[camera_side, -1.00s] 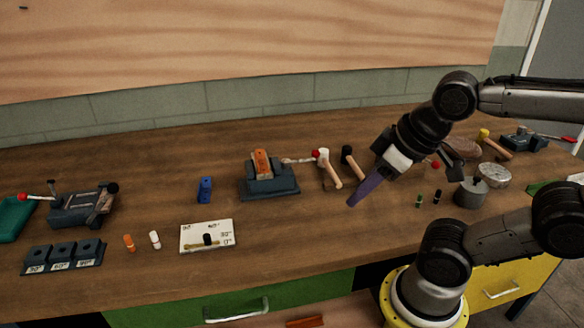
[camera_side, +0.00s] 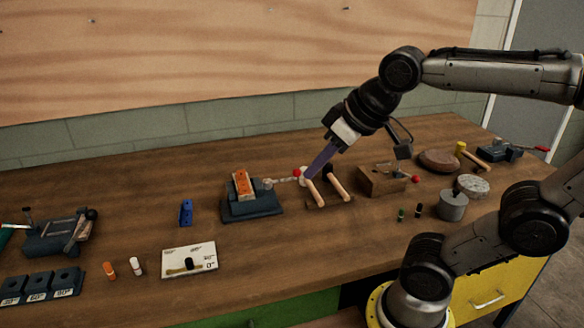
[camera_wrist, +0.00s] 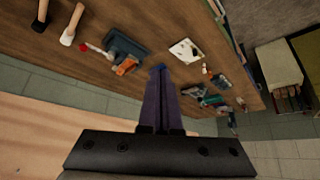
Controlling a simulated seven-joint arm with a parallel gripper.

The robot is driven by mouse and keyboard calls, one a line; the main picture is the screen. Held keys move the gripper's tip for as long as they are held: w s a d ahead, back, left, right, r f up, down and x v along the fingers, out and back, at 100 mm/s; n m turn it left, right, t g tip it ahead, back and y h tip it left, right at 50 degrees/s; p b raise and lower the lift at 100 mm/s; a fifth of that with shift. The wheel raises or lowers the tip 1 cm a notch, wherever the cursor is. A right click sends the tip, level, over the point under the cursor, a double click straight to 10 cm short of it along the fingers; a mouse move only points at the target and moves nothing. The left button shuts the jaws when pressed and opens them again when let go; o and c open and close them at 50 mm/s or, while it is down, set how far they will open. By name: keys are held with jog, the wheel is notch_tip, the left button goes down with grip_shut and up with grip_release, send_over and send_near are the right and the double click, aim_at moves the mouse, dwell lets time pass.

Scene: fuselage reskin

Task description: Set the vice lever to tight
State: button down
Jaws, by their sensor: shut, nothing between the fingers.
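A blue-grey vice (camera_side: 252,208) stands mid-bench with an orange block (camera_side: 242,184) in its top. Its pale lever (camera_side: 281,181) points right and ends in a red ball (camera_side: 297,172). The wrist view also shows the vice (camera_wrist: 127,45), the orange block (camera_wrist: 126,67) and the red ball (camera_wrist: 84,47). My gripper (camera_side: 309,176), with long purple fingers, is shut and empty. In the side view its tips appear just right of the red ball; I cannot tell whether they touch. In the wrist view the closed tips (camera_wrist: 158,68) appear apart from the lever.
Two mallets with wooden handles (camera_side: 340,187) lie right of the lever, partly behind my fingers. A wooden block (camera_side: 382,181) with a red-ball arm stands farther right. A blue block (camera_side: 186,212) and a white marked plate (camera_side: 201,254) lie left. Another clamp-like device (camera_side: 55,235) stands far left.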

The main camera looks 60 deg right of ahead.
jog(key=w+d+r+m+g+h, duration=0.1)
jog(key=w+d+m+h, duration=0.15)
jog(key=w+d, duration=1.05)
jog(key=w+d+f+m+g, duration=0.2)
jog(key=w+d+f+m, duration=0.2)
jog(key=d+f, duration=0.6)
jog(key=w+d+y, duration=0.1)
jog(key=d, duration=0.1)
jog(key=shift+w+d+f+g, duration=0.2)
jog(key=shift+d+f+g, duration=0.05)
jog(key=shift+d+g, duration=0.15)
notch_tip(320, 180, down, 8)
jog(key=shift+s+a+f, duration=0.15)
jog(key=shift+s+a, duration=0.2)
jog(key=shift+s, duration=0.05)
